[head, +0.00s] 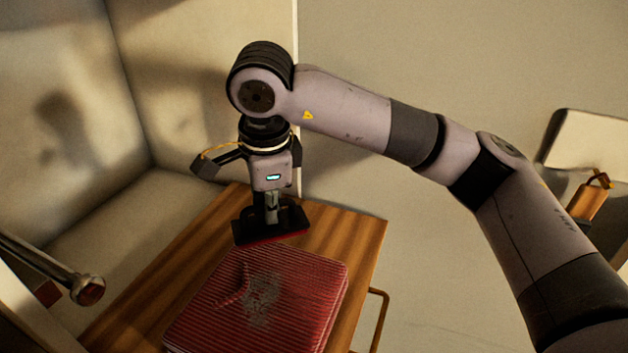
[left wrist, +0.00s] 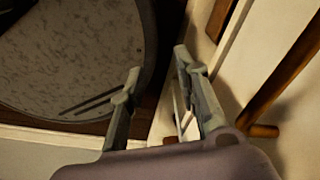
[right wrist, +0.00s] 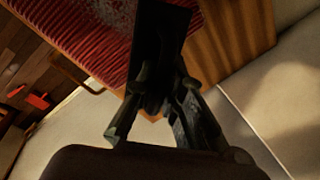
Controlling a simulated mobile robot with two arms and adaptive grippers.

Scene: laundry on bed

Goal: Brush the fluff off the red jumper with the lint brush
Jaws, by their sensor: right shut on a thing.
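The red jumper (head: 315,285) lies folded on the wooden table (head: 365,238), with a patch of grey fluff (head: 262,298) on its top. The lint brush (head: 290,219) is black with a red underside. My right gripper (head: 272,204) is shut on its handle and holds it just behind the jumper's far edge, apart from the fluff. In the right wrist view, the brush (right wrist: 160,35) hides part of the jumper (right wrist: 75,35) between the fingers (right wrist: 160,95). My left gripper (left wrist: 158,85) is open and empty in its wrist view; I do not see it in the head view.
A cream padded seat (head: 150,215) and wall stand left and behind the table. A brass rail (head: 378,312) runs along the table's right side. A speckled round surface (left wrist: 70,50) lies near my left gripper.

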